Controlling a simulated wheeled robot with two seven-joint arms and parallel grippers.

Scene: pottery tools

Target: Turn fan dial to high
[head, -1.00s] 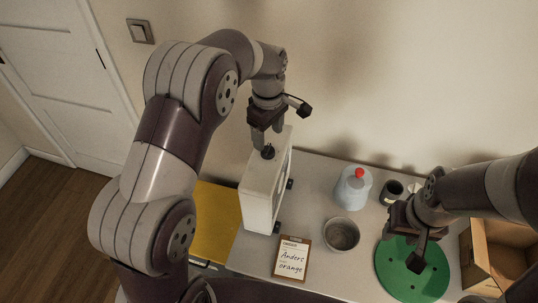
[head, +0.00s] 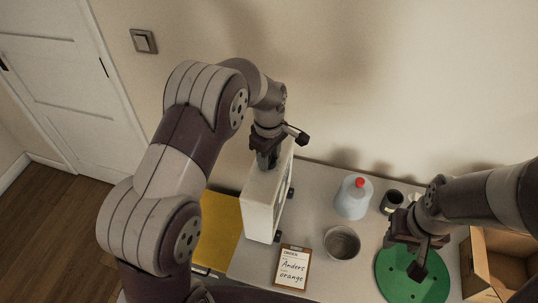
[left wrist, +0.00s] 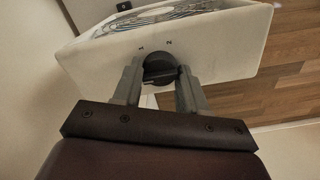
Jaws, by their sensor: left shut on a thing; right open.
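The fan is a white box (head: 262,206) standing upright at the left end of the grey table. Its black dial (left wrist: 160,69) is on the top face, with small dark marks beside it in the left wrist view. My left gripper (left wrist: 159,84) points down at the top of the fan and is shut on the dial, one finger on each side. In the head view the left gripper (head: 267,163) hides the dial. My right gripper (head: 414,262) is open and empty above the green disc (head: 398,288).
A cardboard box (head: 478,272) is at the right. A yellow surface (head: 220,232) lies left of the fan.

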